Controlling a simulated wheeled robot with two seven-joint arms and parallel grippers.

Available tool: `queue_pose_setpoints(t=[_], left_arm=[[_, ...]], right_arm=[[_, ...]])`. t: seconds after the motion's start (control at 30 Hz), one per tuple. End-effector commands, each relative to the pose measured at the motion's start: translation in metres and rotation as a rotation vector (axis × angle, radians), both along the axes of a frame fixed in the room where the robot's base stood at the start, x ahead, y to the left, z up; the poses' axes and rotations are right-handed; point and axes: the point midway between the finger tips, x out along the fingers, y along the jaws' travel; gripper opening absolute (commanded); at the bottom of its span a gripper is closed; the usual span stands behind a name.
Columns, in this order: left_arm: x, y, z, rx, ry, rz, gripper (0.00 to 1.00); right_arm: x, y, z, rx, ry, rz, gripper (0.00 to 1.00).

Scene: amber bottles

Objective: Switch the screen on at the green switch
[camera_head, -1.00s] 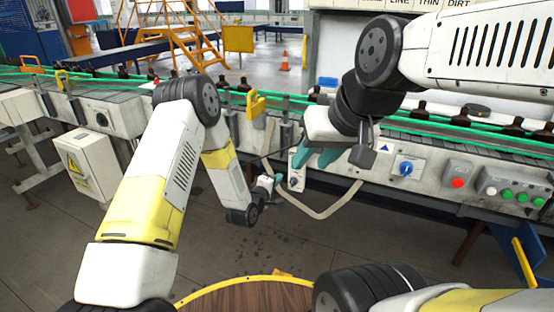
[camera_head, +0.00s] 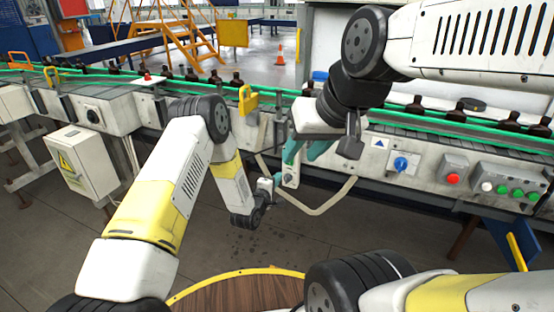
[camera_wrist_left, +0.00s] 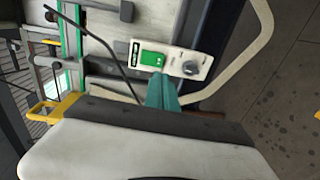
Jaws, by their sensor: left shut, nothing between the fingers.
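The green switch (camera_wrist_left: 152,59) sits on a pale plate (camera_wrist_left: 171,62) with a grey knob (camera_wrist_left: 191,68), on the side of the machine. In the head view the plate (camera_head: 290,172) is partly covered by my right gripper, and I cannot make out the green switch there. My left gripper (camera_head: 277,181) is shut and empty, close to the plate's lower left. In the left wrist view its teal fingertips (camera_wrist_left: 161,78) are just below the green switch; I cannot tell if they touch. My right gripper (camera_head: 304,151) is open and empty in front of the machine's side. I see no screen.
The conveyor (camera_head: 445,130) with dark bottles runs behind both grippers. Right of the plate are a blue knob (camera_head: 401,164), a red button (camera_head: 453,179) and a row of green buttons (camera_head: 517,191). A bent pale tube (camera_head: 333,202) hangs below the plate.

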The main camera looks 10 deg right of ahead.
Motion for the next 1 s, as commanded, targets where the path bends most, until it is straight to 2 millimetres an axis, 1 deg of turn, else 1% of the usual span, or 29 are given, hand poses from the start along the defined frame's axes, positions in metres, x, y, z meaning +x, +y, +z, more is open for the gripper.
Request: queue_pose_setpoints(t=[0.03,0.2,0.3,0.43,0.6,1.0], left_arm=[[0.009,-0.008,-0.001,0.001,-0.004,-0.001,0.00],[0.040,-0.028,-0.006,0.001,-0.004,-0.002,0.00],[0.055,-0.038,-0.009,0.001,-0.002,-0.001,0.00],[0.070,-0.048,-0.011,0.002,-0.001,-0.001,0.00],[0.079,-0.054,-0.012,0.000,0.000,0.000,0.00],[0.081,-0.055,-0.013,-0.002,-0.001,0.000,0.00]], right_arm=[[0.000,0.000,0.000,0.000,0.000,0.000,0.36],[0.000,0.000,0.000,0.000,0.000,0.000,0.36],[0.000,0.000,0.000,0.000,0.000,0.000,0.36],[0.000,0.000,0.000,0.000,0.000,0.000,0.36],[0.000,0.000,0.000,0.000,0.000,0.000,0.36],[0.000,0.000,0.000,0.000,0.000,0.000,0.36]])
